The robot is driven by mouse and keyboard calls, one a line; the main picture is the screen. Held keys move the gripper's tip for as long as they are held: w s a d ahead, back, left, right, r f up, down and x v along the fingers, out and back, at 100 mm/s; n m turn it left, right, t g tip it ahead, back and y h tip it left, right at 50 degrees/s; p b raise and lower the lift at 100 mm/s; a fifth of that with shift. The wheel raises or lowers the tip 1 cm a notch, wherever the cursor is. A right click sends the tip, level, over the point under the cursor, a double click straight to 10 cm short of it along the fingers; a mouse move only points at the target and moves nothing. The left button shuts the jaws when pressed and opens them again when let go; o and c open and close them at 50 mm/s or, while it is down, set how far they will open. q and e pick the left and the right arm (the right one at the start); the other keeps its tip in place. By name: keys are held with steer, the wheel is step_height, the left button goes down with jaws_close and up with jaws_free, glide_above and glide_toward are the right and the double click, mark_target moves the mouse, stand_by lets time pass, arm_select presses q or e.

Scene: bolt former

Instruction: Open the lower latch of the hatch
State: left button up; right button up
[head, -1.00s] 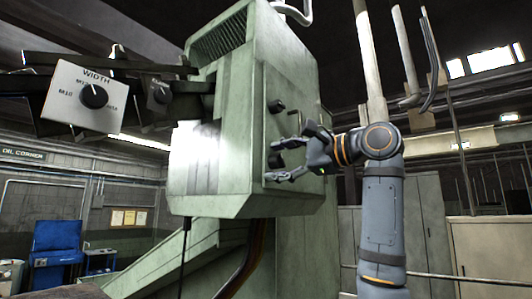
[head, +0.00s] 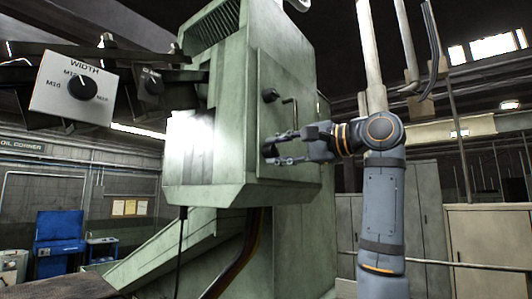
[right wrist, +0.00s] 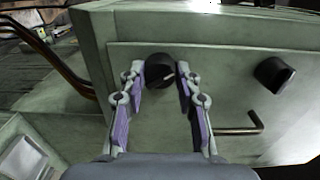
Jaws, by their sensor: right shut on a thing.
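The hatch (head: 300,85) is a pale green panel on the side of the machine head, and it lies closed. Its lower latch (right wrist: 158,72) is a round black knob with a light mark. My right gripper (head: 282,151) has its fingers on either side of this knob. In the right wrist view, the fingertips (right wrist: 159,77) press on it from both sides. In the head view the fingers mostly hide the lower latch. The upper latch (head: 270,95) is a similar black knob higher on the hatch, also in the right wrist view (right wrist: 273,74). My left gripper is not in view.
A bent metal handle (head: 291,108) sticks out of the hatch between the latches, close to one finger in the right wrist view (right wrist: 240,126). A control box marked WIDTH (head: 73,90) hangs at the left. Grey cabinets (head: 480,240) stand behind my right arm.

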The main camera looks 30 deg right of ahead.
jaws_close()
steer(key=shift+f+m+b, duration=0.15)
steer(key=shift+m+b, duration=0.3)
steer(key=shift+m, duration=0.95)
steer(key=shift+m+b, duration=0.3)
steer(key=shift+m, duration=0.3)
steer(key=shift+m+b, duration=0.6)
steer(key=shift+m, duration=1.3)
steer(key=o, duration=1.2)
jaws_free()
steer(key=shift+w, duration=0.1)
steer(key=shift+o, duration=0.2)
